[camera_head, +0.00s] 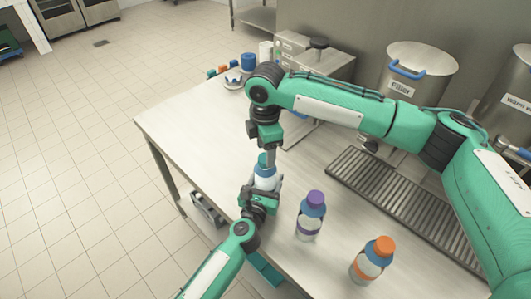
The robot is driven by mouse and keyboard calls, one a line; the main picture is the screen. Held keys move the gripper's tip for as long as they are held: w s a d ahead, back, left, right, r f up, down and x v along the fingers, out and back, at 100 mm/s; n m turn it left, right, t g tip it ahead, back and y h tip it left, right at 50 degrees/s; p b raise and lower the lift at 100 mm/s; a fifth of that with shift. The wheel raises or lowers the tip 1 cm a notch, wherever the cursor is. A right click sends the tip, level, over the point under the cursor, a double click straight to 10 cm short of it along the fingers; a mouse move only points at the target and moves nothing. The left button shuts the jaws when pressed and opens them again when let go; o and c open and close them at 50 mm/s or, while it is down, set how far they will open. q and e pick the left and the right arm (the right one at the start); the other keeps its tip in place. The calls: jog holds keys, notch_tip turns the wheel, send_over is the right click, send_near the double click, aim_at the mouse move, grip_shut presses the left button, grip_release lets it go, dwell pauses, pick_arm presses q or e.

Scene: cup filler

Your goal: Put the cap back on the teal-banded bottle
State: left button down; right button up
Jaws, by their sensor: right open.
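The teal-banded bottle (264,179) stands upright near the table's front edge, white-bodied with a blue shoulder. A teal cap (262,160) shows at its top; whether it is fully seated I cannot tell. My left gripper (264,189) comes from below and is shut around the bottle's body, hiding its lower part and band. My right gripper (268,158) points down from above, open, with its fingers right at the cap and partly hiding it.
A purple-capped bottle (310,217) and an orange-capped bottle (371,261) stand to the right. Small colored items and a blue cup (248,62) stand at the far end. The table's left middle (195,128) is clear.

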notch_tip(320, 180, up, 2)
jog(key=shift+r, duration=0.2)
jog(key=shift+c, duration=0.2)
notch_tip(320, 180, up, 3)
jog(key=n, duration=0.5)
jog(key=shift+r, duration=0.2)
send_near(265, 180)
jog(key=shift+w+f, duration=1.7)
jog(key=shift+c, duration=0.3)
jog(key=c, duration=1)
